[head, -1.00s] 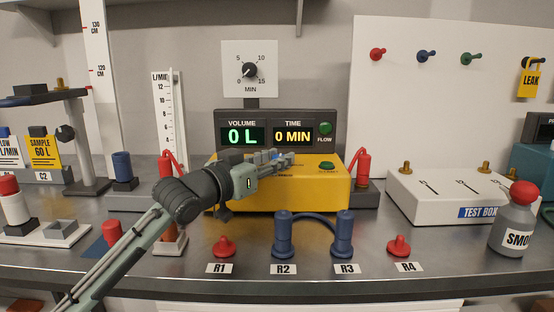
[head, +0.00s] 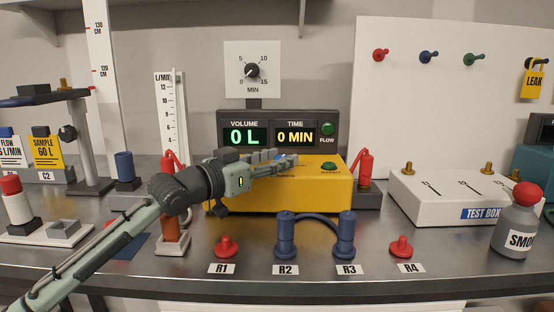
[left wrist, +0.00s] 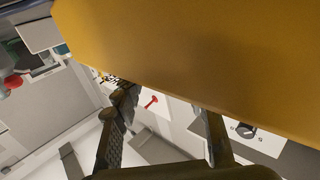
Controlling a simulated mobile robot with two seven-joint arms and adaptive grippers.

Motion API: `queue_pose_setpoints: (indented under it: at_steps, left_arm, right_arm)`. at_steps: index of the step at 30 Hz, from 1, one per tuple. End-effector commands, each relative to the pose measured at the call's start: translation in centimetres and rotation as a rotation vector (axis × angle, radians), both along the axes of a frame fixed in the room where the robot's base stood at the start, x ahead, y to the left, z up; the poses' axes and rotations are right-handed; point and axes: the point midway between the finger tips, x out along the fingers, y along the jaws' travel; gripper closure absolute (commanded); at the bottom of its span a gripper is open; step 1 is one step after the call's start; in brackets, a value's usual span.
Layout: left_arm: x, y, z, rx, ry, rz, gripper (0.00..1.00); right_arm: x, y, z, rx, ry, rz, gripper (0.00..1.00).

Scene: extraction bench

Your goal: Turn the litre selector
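The yellow control box (head: 310,199) stands mid-bench under the display (head: 277,132), which reads 0 L and 0 MIN. A green button (head: 327,167) is on its top right. My left gripper (head: 287,160) reaches over the box's top from the left and covers part of it. I cannot make out the litre selector; it may be hidden there. In the left wrist view the yellow box (left wrist: 200,50) fills the upper part, very close. The fingers (left wrist: 168,103) are apart with nothing visible between them; I cannot tell if they touch the box. My right gripper is not in view.
The minute dial (head: 252,71) is above the display. Red plugs and a blue pipe bridge (head: 315,218) stand in front of the box. A red cylinder (head: 365,166) stands right of it, a white test box (head: 463,194) further right. A flow gauge (head: 171,110) is behind my arm.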

Motion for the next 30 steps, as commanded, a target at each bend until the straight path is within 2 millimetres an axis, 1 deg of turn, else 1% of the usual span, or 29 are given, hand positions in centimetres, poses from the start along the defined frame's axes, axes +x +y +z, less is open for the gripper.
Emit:
queue_pose_setpoints:
  at_steps: [8,11,14,21,24,27,30]
  left_arm:
    - [0.0,-0.1,0.0,-0.001,0.001,-0.001,0.49]
    - [0.0,-0.1,0.3,-0.001,-0.001,-0.001,0.49]
    - [0.0,-0.1,1.4,-0.002,-0.004,-0.002,0.49]
    - [-0.1,-0.1,6.1,-0.002,-0.005,-0.001,0.49]
    - [-0.1,-0.1,7.7,-0.002,-0.004,-0.002,0.49]
    - [0.0,0.0,9.0,-0.001,-0.002,-0.001,0.49]
    - [0.0,0.0,9.7,0.0,-0.001,0.0,0.49]
  right_arm:
    - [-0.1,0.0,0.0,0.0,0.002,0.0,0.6]
    - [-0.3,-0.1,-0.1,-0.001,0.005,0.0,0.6]
    - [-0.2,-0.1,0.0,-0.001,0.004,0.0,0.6]
    - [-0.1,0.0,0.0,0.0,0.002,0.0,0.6]
    - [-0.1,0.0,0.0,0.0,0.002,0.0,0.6]
    - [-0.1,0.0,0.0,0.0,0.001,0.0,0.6]
    - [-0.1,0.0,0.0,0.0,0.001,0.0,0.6]
